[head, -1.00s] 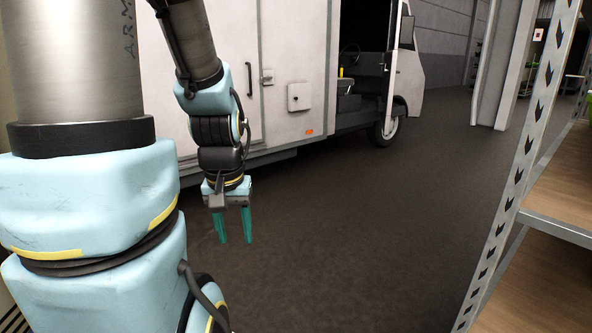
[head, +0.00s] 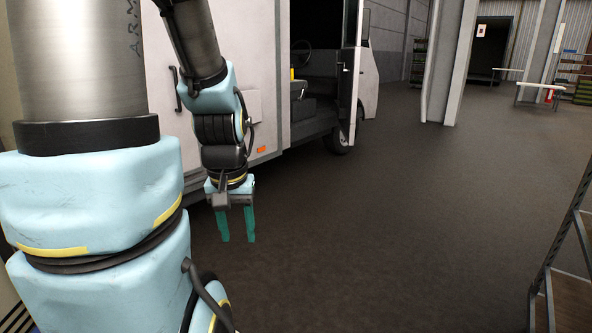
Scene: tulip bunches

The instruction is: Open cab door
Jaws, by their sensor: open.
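A white van (head: 264,60) stands ahead on the left in the head view. Its cab opening (head: 312,70) shows a steering wheel and a dark seat inside. The cab door (head: 350,75) is at the right side of this opening, seen nearly edge-on, and appears to stand open. My gripper (head: 237,238) hangs pointing down, open and empty, with its teal fingers apart. It is in front of the van's side in the picture, well short of the cab and lower than the door. My arm hides part of the van's side.
A metal shelf rack (head: 572,255) stands at the right edge. A grey pillar (head: 450,65) rises beyond the van, with benches (head: 540,88) farther back. The dark floor (head: 400,230) between the van and the rack is clear.

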